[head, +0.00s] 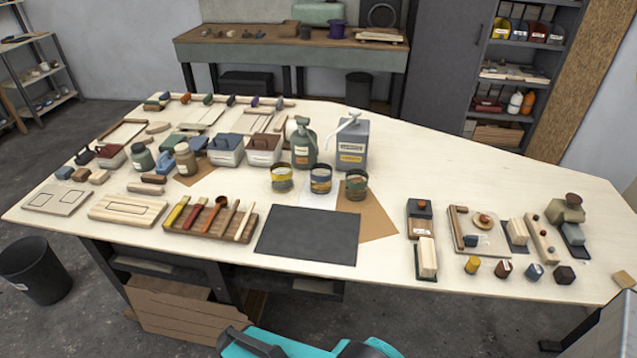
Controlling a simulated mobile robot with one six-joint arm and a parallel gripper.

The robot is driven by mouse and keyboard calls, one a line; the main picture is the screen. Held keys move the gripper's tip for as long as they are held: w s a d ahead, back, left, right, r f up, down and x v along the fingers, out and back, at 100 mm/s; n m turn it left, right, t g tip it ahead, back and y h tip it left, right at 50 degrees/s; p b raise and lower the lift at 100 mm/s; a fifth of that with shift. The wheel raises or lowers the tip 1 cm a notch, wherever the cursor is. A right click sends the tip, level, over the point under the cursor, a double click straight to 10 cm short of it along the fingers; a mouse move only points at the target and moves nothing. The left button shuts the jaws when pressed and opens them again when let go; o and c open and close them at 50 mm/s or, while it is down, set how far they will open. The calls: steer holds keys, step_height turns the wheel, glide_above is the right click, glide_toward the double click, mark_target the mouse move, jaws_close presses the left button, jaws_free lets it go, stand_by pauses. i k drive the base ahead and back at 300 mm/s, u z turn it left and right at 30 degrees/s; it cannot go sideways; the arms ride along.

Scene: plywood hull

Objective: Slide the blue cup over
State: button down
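Three small open cups stand in a row near the middle of the table. The middle cup (320,179) has a blue band and yellowish marks, and best matches the blue cup. It stands upright on a white sheet (318,201). The left cup (282,179) looks dark with a yellow band. The right cup (354,185) looks greenish and stands on a brown sheet (378,222). The cups are apart from each other. My gripper is not in view; only a turquoise and dark part of my own body shows at the bottom edge.
A dark flat mat (308,236) lies bare in front of the cups. A green pump bottle (305,145) and a grey-blue canister (352,144) stand close behind. A wooden tray (205,226) of handled tools lies left. Blocks and small fixtures fill the right end.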

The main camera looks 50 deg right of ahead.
mark_target(320, 173)
steer(key=z, duration=0.2)
steer(key=k, duration=1.55)
steer(key=z, duration=0.75)
steer(key=i, duration=1.05)
steer(key=u, duration=0.05)
